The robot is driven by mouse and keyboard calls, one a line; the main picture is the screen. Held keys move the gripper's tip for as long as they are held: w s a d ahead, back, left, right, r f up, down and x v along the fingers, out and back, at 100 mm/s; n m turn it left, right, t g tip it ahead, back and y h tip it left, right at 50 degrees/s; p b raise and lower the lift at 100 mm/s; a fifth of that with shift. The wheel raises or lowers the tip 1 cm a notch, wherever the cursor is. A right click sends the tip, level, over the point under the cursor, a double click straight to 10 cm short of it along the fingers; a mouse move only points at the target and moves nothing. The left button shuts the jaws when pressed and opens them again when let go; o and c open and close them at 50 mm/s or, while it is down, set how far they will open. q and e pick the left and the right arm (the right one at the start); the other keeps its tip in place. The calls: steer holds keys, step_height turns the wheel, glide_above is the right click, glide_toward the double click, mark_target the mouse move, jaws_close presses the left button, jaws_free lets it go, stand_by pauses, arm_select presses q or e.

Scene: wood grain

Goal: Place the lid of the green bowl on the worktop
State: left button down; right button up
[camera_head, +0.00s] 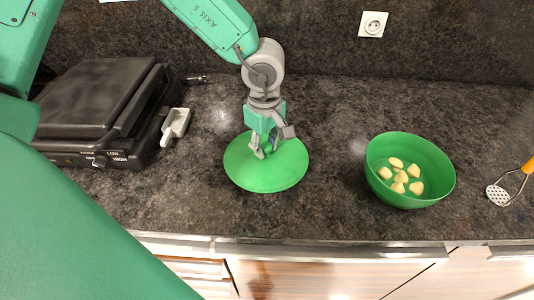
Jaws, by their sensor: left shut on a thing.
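The green lid (266,176) is a flat round disc at the middle of the dark worktop (330,215), left of the bowl. My left gripper (265,152) is over the lid, pointing down, shut on its knob, which the fingers mostly hide. I cannot tell whether the lid touches the worktop or is just above it. The green bowl (432,187) stands uncovered on the worktop at the right, with several pale potato-like pieces (399,177) inside. My right gripper is not in view.
A black grill (95,100) stands at the left, with a small white dish (175,124) beside it. A masher (499,194) with an orange handle lies at the right edge. A wall socket (373,24) is at the back. The worktop's front edge runs below the lid.

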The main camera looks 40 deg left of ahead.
mark_target(267, 155)
arm_select(q)
steer(key=f, duration=0.1)
steer(key=a+f, duration=0.1)
steer(key=f, duration=0.1)
steer(key=shift+a+f, duration=0.15)
steer(key=shift+d, duration=1.2)
steer(key=c, duration=1.3)
jaws_free()
steer(key=shift+c, duration=0.2)
steer(key=shift+a, duration=0.9)
steer(key=shift+a+r, duration=0.15)
steer(key=shift+r, duration=0.05)
steer(key=r, duration=0.3)
steer(key=d+r, duration=0.1)
steer(key=r, duration=0.3)
steer(key=r+p, duration=0.1)
steer(key=r, duration=0.3)
steer(key=shift+d, duration=0.35)
steer(key=shift+a+r, duration=0.25)
steer(key=shift+r, duration=0.15)
steer(key=shift+a, duration=0.45)
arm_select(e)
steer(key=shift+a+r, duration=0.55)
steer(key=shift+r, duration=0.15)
